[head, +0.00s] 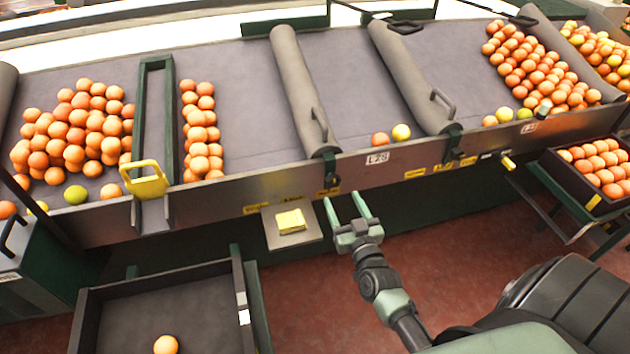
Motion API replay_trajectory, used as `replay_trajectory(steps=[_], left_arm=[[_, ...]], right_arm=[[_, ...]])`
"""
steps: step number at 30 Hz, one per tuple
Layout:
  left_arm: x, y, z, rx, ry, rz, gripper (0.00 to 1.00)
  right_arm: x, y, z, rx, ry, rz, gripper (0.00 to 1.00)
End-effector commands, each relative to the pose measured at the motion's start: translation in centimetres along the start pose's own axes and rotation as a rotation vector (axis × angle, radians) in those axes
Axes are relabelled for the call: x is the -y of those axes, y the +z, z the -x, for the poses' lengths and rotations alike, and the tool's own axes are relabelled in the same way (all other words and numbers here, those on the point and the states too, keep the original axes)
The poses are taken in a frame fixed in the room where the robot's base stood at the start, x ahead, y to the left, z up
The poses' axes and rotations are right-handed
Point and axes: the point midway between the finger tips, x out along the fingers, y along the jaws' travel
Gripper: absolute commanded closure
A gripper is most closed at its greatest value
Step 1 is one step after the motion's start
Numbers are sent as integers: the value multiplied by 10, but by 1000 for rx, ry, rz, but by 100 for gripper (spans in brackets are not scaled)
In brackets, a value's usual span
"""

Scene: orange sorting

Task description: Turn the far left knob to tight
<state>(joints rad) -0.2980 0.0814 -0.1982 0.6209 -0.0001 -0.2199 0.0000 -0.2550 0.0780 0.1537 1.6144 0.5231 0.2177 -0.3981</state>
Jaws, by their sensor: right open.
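A small dark knob-like fitting (331,181) sits on the metal front rail below the end of the left grey roller, with a yellow label beneath it. A similar dark fitting (454,152) is below the end of the middle roller. A yellow-tipped knob (508,163) sticks out farther right. I cannot read the tight marking or any knob's setting. My right gripper (341,198) is open and empty, its fingers pointing up at the rail just below the left fitting. It appears apart from it. My left gripper is not in view.
The sloping grey table (245,70) holds many oranges. A yellow-handled gate (146,180) stands at the left. A small shelf (275,238) with a yellow pad (291,221) juts out left of my gripper. A bin (200,300) with one orange is at lower left. Red floor is open below.

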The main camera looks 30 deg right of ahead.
Motion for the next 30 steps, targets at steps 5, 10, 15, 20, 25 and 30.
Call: replay_trajectory(steps=[5, 10, 15, 20, 25, 30], left_arm=[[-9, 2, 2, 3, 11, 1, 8], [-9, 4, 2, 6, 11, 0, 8], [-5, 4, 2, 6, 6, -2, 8], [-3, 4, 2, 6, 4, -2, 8], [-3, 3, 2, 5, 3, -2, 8], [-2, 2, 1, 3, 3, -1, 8]], right_arm=[[0, -1, -29, -1, -2, 2, 39], [1, 0, -55, 1, -3, 2, 39], [1, 1, -69, 2, -3, 2, 39], [1, 2, -71, 4, -2, 1, 39], [1, 2, -71, 4, -3, 1, 47], [1, 2, -71, 4, -2, 1, 95]])
